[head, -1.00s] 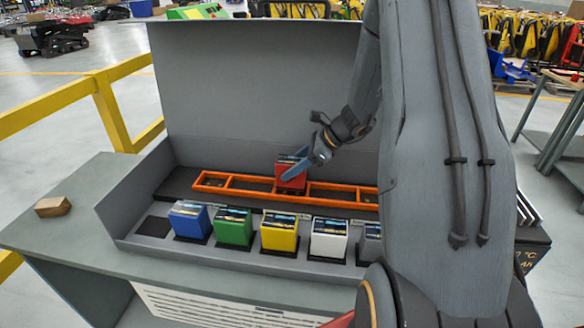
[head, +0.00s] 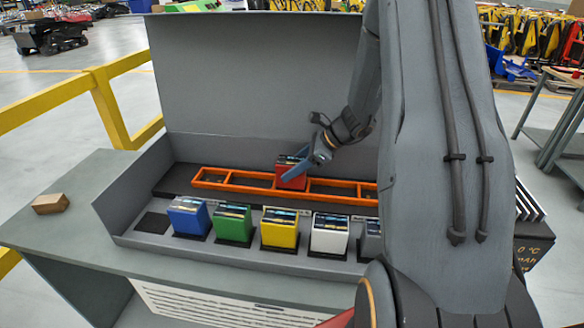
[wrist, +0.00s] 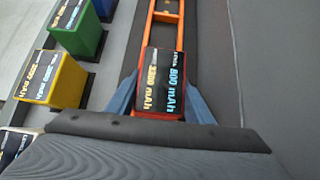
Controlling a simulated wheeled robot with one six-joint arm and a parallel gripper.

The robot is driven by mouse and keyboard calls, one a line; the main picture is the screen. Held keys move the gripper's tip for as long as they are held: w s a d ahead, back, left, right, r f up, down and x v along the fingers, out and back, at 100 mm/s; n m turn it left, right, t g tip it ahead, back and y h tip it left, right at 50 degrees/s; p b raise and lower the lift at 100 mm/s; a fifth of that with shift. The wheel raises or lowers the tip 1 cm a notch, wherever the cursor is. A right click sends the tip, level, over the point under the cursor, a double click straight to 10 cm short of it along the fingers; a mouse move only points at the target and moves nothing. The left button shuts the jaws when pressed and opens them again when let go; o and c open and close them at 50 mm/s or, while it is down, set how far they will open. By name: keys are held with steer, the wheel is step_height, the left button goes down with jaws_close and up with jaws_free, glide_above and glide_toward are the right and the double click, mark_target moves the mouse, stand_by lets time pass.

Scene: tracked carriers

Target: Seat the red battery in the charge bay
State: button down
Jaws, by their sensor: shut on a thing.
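The red battery (head: 291,175) stands upright at the orange frame (head: 228,184) on the raised dark strip at the back of the station. My gripper (head: 300,171) is shut on it, with a blue finger on each side, as the wrist view (wrist: 160,88) shows. The battery's dark labelled top faces the wrist camera. It appears to be within one of the frame's openings, but I cannot tell whether its base is fully down. The frame's right part is hidden behind my arm.
In the front row stand a blue battery (head: 188,217), a green battery (head: 233,224), a yellow battery (head: 279,229), a white battery (head: 329,235) and a grey one (head: 370,239) partly hidden by my arm. An empty dark pad (head: 153,222) is at the left. A tall grey panel (head: 255,75) stands behind.

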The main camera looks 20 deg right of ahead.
steer(key=shift+f+b, duration=0.4)
steer(key=shift+f, duration=0.25)
steer(key=c, duration=0.8)
jaws_free()
steer(key=b+v, duration=0.1)
steer(key=v, duration=0.5)
steer(key=shift+d+r, duration=0.2)
steer(key=shift+d, duration=0.05)
steer(key=shift+s+d+r+b, duration=0.3)
steer(key=shift+r+b, duration=0.05)
steer(key=shift+r, duration=0.1)
steer(key=shift+r, duration=0.1)
